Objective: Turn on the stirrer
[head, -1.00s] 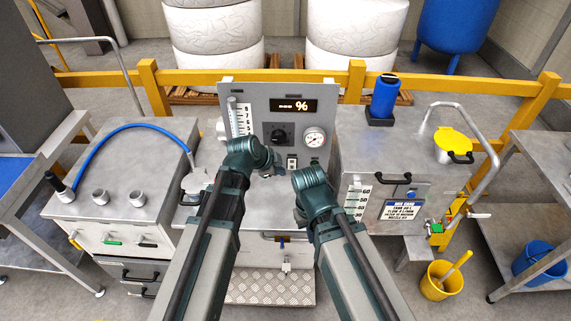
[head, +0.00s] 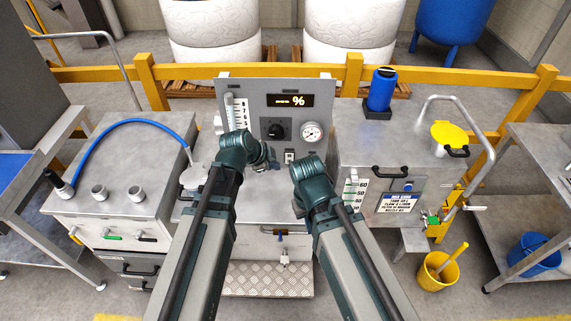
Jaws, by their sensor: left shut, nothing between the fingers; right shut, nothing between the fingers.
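An upright grey control panel (head: 323,98) stands at the back of the middle bench. It carries a lit display (head: 290,100) reading dashes and "%", a black rotary knob (head: 277,130), a round gauge (head: 312,132) and a small switch (head: 289,156) below the knob. Which control belongs to the stirrer, and the switch's position, I cannot tell. My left gripper (head: 271,166) is shut and empty, in front of the panel, below the knob and left of the switch. My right gripper (head: 298,206) is shut and empty, lower and slightly right, over the bench. My arms hide parts of the bench.
A scale tube (head: 237,113) stands at the panel's left. The left cabinet (head: 130,170) bears a blue hose (head: 120,128). The right tank (head: 345,150) bears a blue bottle (head: 381,90) and a yellow lid (head: 450,135). A yellow rail (head: 210,71) runs behind.

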